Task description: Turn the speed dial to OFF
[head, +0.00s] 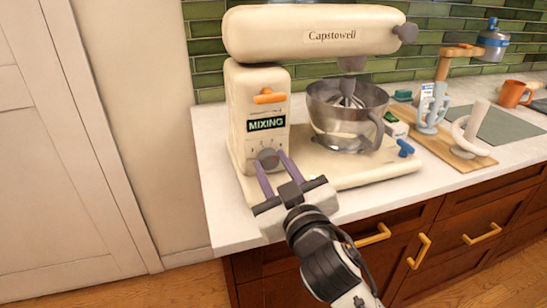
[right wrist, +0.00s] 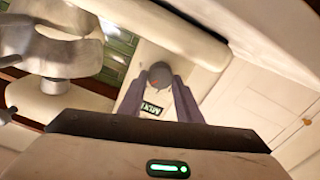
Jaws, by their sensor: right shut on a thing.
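The cream stand mixer (head: 315,35) stands on the white counter, with "Capstowell" on its head. Its grey speed dial (head: 267,158) is low on the front of the column, under a display (head: 266,124) reading "MIXING". My right gripper (head: 270,168) has its two purple fingers on either side of the dial, shut on it. In the right wrist view the dial (right wrist: 160,72) sits between the fingertips, with a small orange mark on it. The dial's printed labels are too small to read. My left gripper is not in view.
A steel bowl (head: 345,112) with a whisk sits on the mixer base. A wooden board (head: 440,145) with attachments and an orange mug (head: 514,93) stand further right.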

